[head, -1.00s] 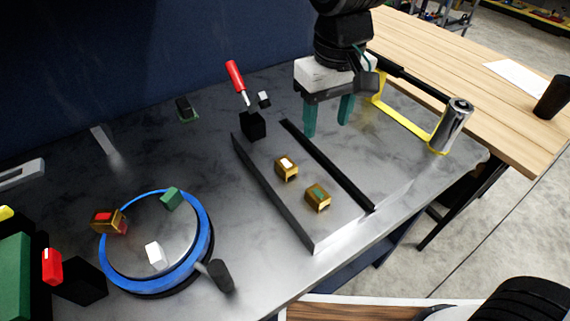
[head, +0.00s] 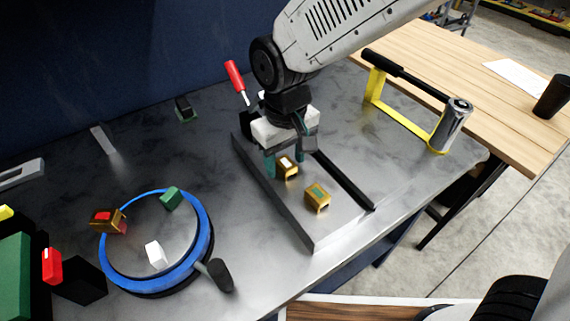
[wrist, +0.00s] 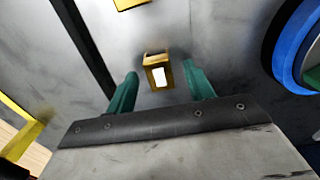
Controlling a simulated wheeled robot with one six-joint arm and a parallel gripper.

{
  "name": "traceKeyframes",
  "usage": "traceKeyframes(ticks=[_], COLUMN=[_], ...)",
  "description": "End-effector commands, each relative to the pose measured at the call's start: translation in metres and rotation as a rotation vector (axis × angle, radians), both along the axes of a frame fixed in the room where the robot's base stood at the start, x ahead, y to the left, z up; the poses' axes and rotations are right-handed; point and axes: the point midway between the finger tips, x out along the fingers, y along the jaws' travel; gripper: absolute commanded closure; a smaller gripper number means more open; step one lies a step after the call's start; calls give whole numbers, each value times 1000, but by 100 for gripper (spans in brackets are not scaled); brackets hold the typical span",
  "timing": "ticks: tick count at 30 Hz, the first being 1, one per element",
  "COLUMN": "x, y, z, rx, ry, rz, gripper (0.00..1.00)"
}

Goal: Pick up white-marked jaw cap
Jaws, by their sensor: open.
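The white-marked jaw cap (head: 289,161) is a small brass-coloured block with a white patch, sitting on the grey metal plate (head: 312,229). It also shows in the wrist view (wrist: 158,76), upper middle, between the lines of my two green fingers. My gripper (head: 285,164) is open and empty, with its fingers on either side of the cap; in the wrist view (wrist: 158,84) neither finger touches it. A second brass cap with a green mark (head: 317,197) sits on the plate closer to the front.
A black bar (head: 345,182) runs along the plate. A blue-rimmed round positioner (head: 205,245) with a red-marked brass cap (head: 108,220), a green block (head: 170,198) and a white block (head: 155,255) stands left. A red-handled tool (head: 235,76) stands behind. A yellow-framed fixture (head: 405,128) stands right.

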Motion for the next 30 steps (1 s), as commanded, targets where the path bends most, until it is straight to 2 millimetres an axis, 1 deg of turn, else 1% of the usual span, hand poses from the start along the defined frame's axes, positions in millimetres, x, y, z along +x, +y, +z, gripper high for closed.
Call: traceKeyframes(ticks=[6, 8, 9, 11, 12, 23, 26, 30], x=[0, 0, 0, 0, 0, 0, 1, 1], y=[0, 0, 0, 0, 0, 0, 0, 0], z=[-1, -1, -1, -1, 0, 3, 10, 27], rx=[0, 0, 0, 0, 0, 1, 1, 3], ry=[0, 0, 0, 0, 0, -1, -2, -3], rz=[0, 0, 0, 0, 0, 0, 0, 0], gripper=[47, 64, 75, 92, 98, 98, 98, 98])
